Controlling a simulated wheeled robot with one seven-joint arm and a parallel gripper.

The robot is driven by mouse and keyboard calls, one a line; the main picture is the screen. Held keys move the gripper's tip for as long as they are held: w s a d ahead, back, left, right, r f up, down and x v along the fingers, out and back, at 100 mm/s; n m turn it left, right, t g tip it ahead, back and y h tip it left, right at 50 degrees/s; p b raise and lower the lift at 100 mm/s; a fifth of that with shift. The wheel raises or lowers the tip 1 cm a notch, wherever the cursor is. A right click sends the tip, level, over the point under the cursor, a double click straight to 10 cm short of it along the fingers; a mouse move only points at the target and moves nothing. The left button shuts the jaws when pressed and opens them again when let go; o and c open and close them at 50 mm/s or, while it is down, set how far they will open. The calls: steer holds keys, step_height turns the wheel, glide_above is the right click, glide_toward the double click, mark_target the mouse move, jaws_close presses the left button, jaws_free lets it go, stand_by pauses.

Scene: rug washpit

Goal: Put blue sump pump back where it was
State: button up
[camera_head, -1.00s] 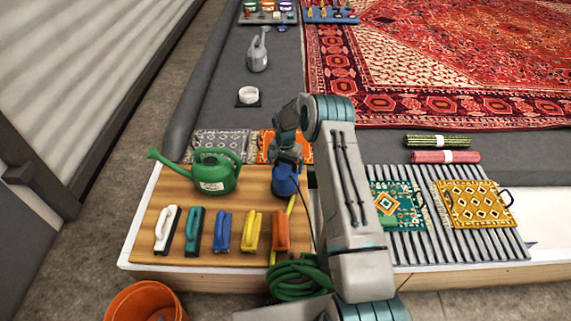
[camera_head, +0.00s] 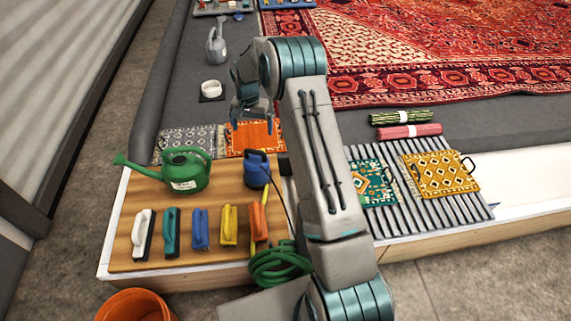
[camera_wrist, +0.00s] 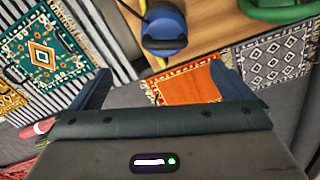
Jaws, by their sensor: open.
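The blue sump pump (camera_head: 257,170) stands upright on the right part of the wooden board (camera_head: 185,235), right of the green watering can (camera_head: 184,170). A dark cord runs from it. In the wrist view the blue sump pump (camera_wrist: 164,30) is at the top, beyond the fingers and apart from them. My gripper (camera_head: 250,115) is open and empty, above and behind the pump, over the orange mat (camera_head: 255,137). In the wrist view its fingers stand wide apart, with the orange mat (camera_wrist: 184,88) between them.
Several coloured brushes (camera_head: 200,228) line the board's front. A green hose (camera_head: 278,264) hangs at the board's front right corner. A slatted rack (camera_head: 440,205) with small mats is to the right. An orange bucket (camera_head: 135,305) is on the floor. A grey watering can (camera_head: 216,45) stands farther back.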

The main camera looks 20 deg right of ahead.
steer(key=s+r+n, duration=0.3)
steer(key=s+r, duration=1.3)
steer(key=r, duration=0.1)
steer(key=s+r+n+t, duration=0.1)
steer(key=s+r+n, duration=0.1)
steer(key=s, duration=2.1)
steer(key=shift+d+r+n+t, duration=0.2)
steer(key=shift+r+n+t, duration=0.1)
steer(key=shift+r+n, duration=0.15)
